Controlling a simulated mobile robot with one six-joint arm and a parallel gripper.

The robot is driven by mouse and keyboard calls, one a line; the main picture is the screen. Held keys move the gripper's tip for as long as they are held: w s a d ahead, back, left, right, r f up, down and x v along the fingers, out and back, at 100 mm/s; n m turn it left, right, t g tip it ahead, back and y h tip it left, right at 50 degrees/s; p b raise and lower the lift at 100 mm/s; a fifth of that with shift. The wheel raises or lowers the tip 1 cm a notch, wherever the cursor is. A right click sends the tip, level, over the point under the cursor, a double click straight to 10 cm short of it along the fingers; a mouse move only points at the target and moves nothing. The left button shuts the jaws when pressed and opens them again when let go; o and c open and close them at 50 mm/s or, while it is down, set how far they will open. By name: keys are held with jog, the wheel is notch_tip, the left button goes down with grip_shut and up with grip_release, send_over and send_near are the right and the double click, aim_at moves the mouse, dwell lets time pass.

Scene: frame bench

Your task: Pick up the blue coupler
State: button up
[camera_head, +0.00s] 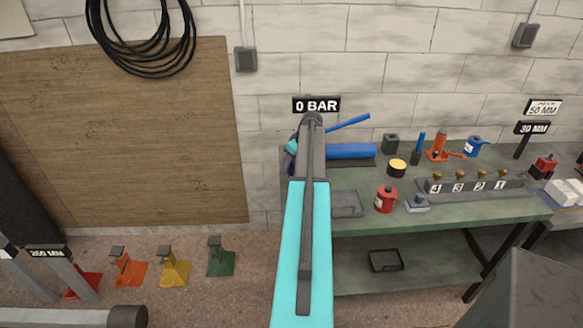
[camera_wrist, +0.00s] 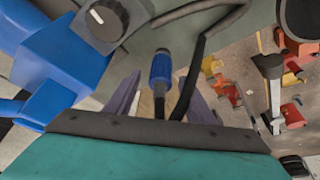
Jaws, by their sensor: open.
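The blue coupler (camera_wrist: 161,68) shows in the wrist view, with a metal tip on top and a dark stem below it. My gripper (camera_wrist: 162,88) is open. Its two purple-grey fingers stand apart to the left and right of the coupler's stem. I see no finger touching the coupler, and how deep it lies between them is hard to tell. In the head view the coupler cannot be made out; my arm covers that part of the bench. Part of my gripper (camera_head: 290,154) shows there at the bench's left end.
A black hose (camera_wrist: 190,75) passes beside the coupler. Red and yellow cans stand on the green bench (camera_head: 440,215).

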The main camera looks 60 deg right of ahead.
dwell(0.5)
grip_shut()
jog(key=shift+r, duration=0.15)
jog(key=shift+r+b, duration=0.95)
jog(key=shift+r, duration=0.6)
jog(key=s+a+r+b, duration=0.1)
jog(key=s+b, duration=0.3)
jog(key=s, duration=1.2)
jog(key=shift+a+r, duration=0.3)
jog(key=shift+a, duration=0.1)
